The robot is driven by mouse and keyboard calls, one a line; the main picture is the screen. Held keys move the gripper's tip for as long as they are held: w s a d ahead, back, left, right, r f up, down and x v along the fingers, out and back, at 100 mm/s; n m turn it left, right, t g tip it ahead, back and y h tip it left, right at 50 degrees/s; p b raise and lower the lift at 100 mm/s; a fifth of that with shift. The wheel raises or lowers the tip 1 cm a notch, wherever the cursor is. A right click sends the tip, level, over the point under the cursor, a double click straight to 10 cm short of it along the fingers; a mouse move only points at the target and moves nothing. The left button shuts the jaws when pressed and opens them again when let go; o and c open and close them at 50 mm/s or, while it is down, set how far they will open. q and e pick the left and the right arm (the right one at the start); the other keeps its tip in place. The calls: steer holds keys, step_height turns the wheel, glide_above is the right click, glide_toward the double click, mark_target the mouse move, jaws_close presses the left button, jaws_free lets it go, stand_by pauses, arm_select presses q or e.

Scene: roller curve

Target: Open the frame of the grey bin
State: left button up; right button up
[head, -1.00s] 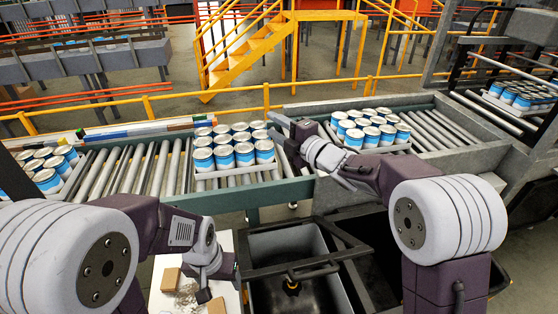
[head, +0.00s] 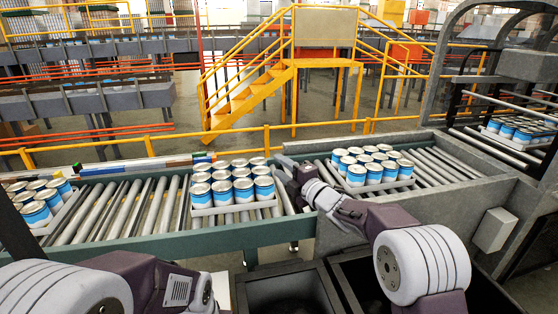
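The grey bin (head: 287,289) stands below the conveyor at the bottom edge. Only its dark far rim and part of its inside show; most of it, and any handle of its frame, is cut off. My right gripper (head: 280,168) is above the conveyor, beside the right end of the middle tray of cans. Its fingers look apart with nothing between them. It is well above and beyond the bin. My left arm's wrist shows at the bottom left, but the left gripper is below the picture.
The roller conveyor (head: 140,212) runs across the middle. White trays of blue-and-white cans stand on it at the left (head: 48,222), middle (head: 236,206) and right (head: 372,184). A dark open container (head: 365,285) is right of the bin. Yellow railings and stairs (head: 250,95) stand behind.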

steer(key=shift+w+a, duration=0.45)
steer(key=shift+w, duration=0.05)
steer(key=shift+s, duration=0.1)
steer(key=shift+c, duration=0.9)
jaws_close()
steer(key=c, duration=0.6)
jaws_free()
steer(key=o, duration=0.8)
steer(key=b+v, duration=0.4)
steer(key=v, duration=0.5)
